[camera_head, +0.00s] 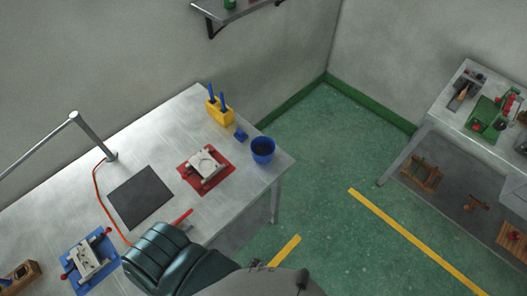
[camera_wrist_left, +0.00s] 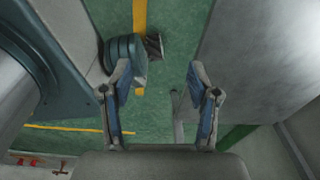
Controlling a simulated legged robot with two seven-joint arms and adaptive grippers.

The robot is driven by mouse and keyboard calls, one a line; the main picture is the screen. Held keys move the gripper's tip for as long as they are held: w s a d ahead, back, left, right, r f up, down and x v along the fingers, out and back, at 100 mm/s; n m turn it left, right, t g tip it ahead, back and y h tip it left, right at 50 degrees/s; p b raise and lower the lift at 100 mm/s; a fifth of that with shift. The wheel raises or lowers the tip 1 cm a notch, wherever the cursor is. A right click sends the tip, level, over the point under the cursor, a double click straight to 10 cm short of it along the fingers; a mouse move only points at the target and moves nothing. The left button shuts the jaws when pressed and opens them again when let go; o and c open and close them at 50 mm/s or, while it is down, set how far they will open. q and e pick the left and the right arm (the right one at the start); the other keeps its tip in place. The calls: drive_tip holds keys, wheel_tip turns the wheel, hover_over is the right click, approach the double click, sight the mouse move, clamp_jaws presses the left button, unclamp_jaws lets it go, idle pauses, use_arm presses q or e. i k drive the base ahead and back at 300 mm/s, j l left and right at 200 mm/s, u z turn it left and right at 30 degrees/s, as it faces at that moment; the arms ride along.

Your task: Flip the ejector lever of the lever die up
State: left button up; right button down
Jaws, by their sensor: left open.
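Two light grey metal dies rest on the workbench (camera_head: 140,155) in the head view. One die (camera_head: 90,259) sits on a blue base at the lower left and has red-ended parts at its sides. The other die (camera_head: 205,163) sits on a red base (camera_head: 188,177) nearer the right end. I cannot tell which is the lever die, or how its ejector lever stands. My left gripper (camera_wrist_left: 158,72) is open and empty in the left wrist view, with floor behind its fingers. No die shows between them. My right gripper is not in view.
A dark mat (camera_head: 140,197), a yellow holder (camera_head: 220,112) with blue-handled tools and a blue cup (camera_head: 263,150) stand on the bench. A second table (camera_head: 455,107) is at the right, with open floor between.

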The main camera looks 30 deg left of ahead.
sight(64, 277)
drive_tip(key=u, duration=3.6)
drive_tip(key=j, duration=0.45)
drive_tip(key=i+j, duration=0.15)
drive_tip(key=j, duration=0.7)
drive_tip(key=i+z, duration=0.1)
drive_tip(key=z, duration=1.65)
